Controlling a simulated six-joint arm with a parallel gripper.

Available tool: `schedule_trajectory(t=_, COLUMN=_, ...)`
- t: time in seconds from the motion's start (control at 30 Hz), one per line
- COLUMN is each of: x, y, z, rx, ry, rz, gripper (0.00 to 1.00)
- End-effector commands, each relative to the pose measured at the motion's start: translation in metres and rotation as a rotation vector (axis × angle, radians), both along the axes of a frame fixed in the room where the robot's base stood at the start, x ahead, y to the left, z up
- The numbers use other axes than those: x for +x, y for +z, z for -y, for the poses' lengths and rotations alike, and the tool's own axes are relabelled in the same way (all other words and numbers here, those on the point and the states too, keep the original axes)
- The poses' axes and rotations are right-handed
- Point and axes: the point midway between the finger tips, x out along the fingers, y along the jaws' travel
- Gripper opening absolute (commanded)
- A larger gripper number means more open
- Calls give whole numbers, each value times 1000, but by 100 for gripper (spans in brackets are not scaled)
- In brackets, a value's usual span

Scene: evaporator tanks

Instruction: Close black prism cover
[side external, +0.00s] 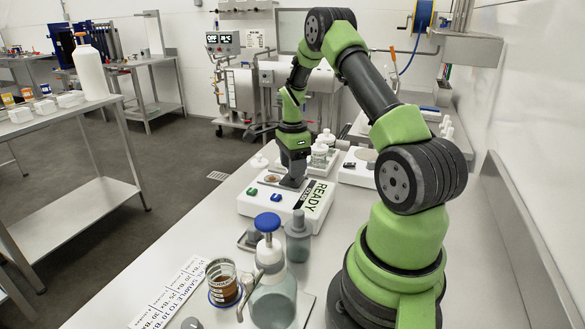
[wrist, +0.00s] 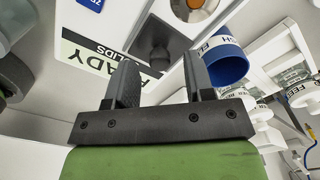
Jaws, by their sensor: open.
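The black prism cover (wrist: 155,42) shows in the wrist view as a dark, glossy piece on the white refractometer (side external: 262,205). It appears to stand open beside the round metal prism well (wrist: 196,9), which holds an orange-brown sample. The well also shows in the side view (side external: 270,178). My gripper (wrist: 160,75) is open, its two dark fingers apart, with the cover ahead of and between them. No contact is visible. In the side view my gripper (side external: 294,168) is low over the refractometer's back right part and hides much of the cover.
White lidded jars (side external: 320,153) stand behind the refractometer. A grey bottle (side external: 298,238), a blue-capped wash bottle (side external: 272,290) and a brown sample beaker (side external: 223,283) stand in front.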

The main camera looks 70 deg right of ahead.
Motion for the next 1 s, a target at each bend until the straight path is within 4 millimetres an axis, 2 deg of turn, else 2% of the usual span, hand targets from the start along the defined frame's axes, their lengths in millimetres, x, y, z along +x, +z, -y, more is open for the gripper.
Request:
schedule_trajectory(t=0.13, x=0, y=-10, z=0, rx=1, ry=1, rz=-1, gripper=49)
schedule_trajectory(t=0.4, x=0, y=-12, z=0, rx=-1, ry=1, rz=1, gripper=49)
schedule_trajectory(t=0.47, x=0, y=-12, z=0, rx=-1, ry=1, rz=1, gripper=37)
schedule_trajectory(t=0.6, x=0, y=-11, z=0, rx=-1, ry=1, rz=1, gripper=5)
schedule_trajectory(t=0.63, x=0, y=-11, z=0, rx=-1, ry=1, rz=1, gripper=0)
schedule_trajectory(t=0.83, x=3, y=-11, z=0, rx=-1, ry=2, rz=1, gripper=0)
schedule_trajectory(t=1.0, x=25, y=-12, z=1, rx=-4, ry=5, rz=4, gripper=0)
